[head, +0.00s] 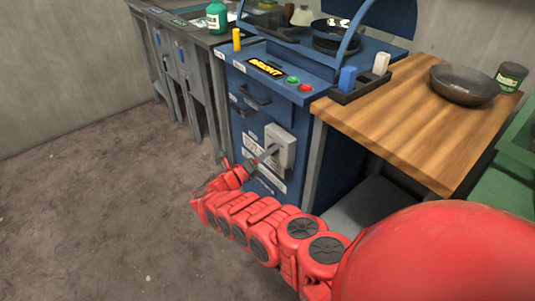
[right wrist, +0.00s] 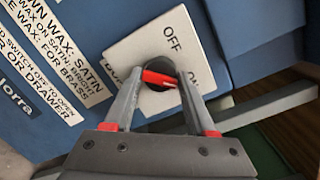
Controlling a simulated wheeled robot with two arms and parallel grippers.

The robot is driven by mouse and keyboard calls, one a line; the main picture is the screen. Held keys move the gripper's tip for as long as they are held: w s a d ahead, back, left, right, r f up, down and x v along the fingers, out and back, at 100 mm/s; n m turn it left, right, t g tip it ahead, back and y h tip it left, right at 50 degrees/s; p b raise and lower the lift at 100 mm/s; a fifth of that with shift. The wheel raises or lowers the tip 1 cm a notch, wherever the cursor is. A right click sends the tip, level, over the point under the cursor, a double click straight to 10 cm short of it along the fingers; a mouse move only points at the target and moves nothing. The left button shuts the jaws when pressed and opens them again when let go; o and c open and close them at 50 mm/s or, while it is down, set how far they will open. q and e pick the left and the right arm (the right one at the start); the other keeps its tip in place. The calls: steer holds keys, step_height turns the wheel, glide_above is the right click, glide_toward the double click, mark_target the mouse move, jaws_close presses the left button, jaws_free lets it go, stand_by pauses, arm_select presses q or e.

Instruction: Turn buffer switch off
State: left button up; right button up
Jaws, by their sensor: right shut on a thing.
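The buffer switch is a pale grey plate (head: 283,140) on the front of the blue machine, low in the middle of the head view. In the right wrist view its plate (right wrist: 200,50) carries the words OFF and ON around a dark round hub. A red switch lever (right wrist: 160,78) lies across the hub, its right end towards the ON lettering. My right gripper (right wrist: 161,84) has its two fingers around this lever and is shut on it. In the head view the right gripper (head: 264,154) reaches the plate from the lower left. My left gripper is out of view.
The blue machine (head: 240,110) has a drawer handle, a green and a red button on top. A wooden table (head: 400,110) with a dark bowl (head: 464,84) stands to its right. The floor (head: 100,200) at left is clear.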

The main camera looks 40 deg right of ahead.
steer(key=shift+r, duration=0.1)
jaws_close()
steer(key=shift+d+n, duration=0.1)
steer(key=shift+n, duration=0.2)
steer(key=n+b, duration=0.1)
steer(key=n, duration=0.4)
steer(key=n+g+b, duration=0.1)
steer(key=n, duration=0.4)
steer(key=n+g+y+b, duration=0.1)
steer(key=n, duration=0.4)
steer(key=shift+w+r+n, duration=0.25)
steer(key=shift+w+n, duration=0.05)
steer(key=shift+n, duration=0.1)
stand_by(0.5)
